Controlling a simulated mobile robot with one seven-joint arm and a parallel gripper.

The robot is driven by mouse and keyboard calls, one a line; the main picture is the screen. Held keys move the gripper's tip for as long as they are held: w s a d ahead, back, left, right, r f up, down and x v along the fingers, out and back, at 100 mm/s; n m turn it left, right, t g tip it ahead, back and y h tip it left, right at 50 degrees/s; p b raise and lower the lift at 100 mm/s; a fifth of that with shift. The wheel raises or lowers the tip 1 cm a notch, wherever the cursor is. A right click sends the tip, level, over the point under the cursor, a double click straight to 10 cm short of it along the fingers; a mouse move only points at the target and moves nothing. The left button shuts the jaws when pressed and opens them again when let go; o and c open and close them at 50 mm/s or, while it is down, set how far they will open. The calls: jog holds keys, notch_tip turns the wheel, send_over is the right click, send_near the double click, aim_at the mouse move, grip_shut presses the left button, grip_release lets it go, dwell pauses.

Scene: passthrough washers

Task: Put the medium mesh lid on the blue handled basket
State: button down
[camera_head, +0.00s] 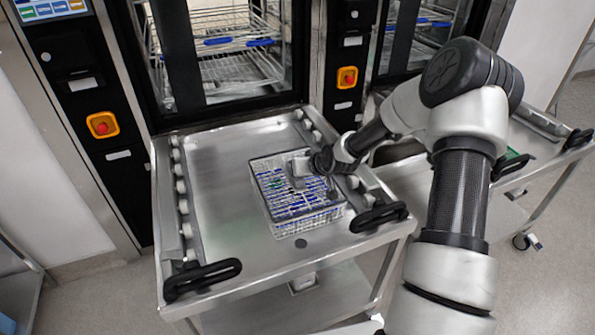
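A wire mesh basket (297,218) stands on the metal cart top, right of its middle. Rows of blue items, with a little green, show in it through the mesh. My gripper (297,176) is over the back part of the basket, reaching in from the right, at or just above its top. The gripper hides part of the basket's back right corner. Its fingers are too small to tell whether they are open or shut, or on anything. I cannot make out a mesh lid apart from the basket's top, nor a blue handle on this basket.
The cart (222,165) has roller rails on both sides and black handles (201,279) at the front. Its left half is bare. An open washer chamber (225,60) with blue-barred racks is behind. A second cart (535,165) stands at the right, partly behind my arm.

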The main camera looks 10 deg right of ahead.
jog(key=shift+f, duration=0.25)
jog(key=c, duration=1.8)
grip_release()
jog(key=shift+o, duration=0.2)
notch_tip(320, 180, up, 15)
jog(key=p, duration=0.9)
jog(key=shift+p, duration=0.35)
